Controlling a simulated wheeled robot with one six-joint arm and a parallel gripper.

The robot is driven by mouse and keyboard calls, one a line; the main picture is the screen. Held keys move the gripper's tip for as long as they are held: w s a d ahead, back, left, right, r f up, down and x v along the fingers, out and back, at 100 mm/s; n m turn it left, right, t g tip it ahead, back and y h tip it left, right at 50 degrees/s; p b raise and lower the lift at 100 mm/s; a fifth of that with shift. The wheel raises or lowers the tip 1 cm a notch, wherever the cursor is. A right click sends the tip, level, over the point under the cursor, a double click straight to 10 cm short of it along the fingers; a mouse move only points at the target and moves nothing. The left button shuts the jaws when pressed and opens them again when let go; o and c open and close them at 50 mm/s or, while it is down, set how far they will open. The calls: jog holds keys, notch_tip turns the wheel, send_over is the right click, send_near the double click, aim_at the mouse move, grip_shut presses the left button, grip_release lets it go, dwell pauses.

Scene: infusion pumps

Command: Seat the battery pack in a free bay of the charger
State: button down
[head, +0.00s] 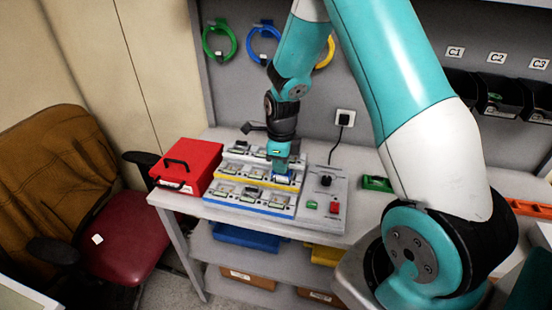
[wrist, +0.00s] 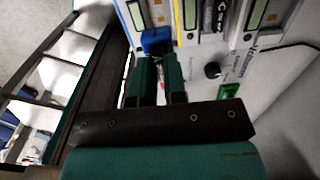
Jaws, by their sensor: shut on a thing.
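My gripper (head: 284,165) points down over the right part of a white rack of pump-like units (head: 222,205), which has yellow and blue strips. In the wrist view my gripper (wrist: 157,64) has two green fingers close together, shut on a small blue piece (wrist: 156,40) at their tips. The blue piece also shows under the gripper in the head view (head: 286,180). It may be the battery pack. Its lower end is hidden, and I cannot tell whether it touches the rack. No charger is clearly marked.
A grey panel (head: 322,219) with a black knob and red and green parts adjoins the rack's right side. A red case (head: 187,166) stands left. A green tray (head: 377,184) lies right. An outlet (head: 345,118) with a cable is behind. A chair (head: 122,240) stands left of the bench.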

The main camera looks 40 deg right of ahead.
jog(key=shift+a+f+b, duration=0.1)
jog(key=shift+f+b, duration=3.3)
jog(key=shift+f, duration=1.25)
jog(key=shift+f, duration=0.25)
jog(key=c, duration=1.1)
grip_release()
jog(key=shift+w+r, duration=0.1)
jog(key=shift+r, duration=0.05)
notch_tip(320, 180, up, 17)
jog(key=b, duration=0.3)
jog(key=shift+a, duration=0.1)
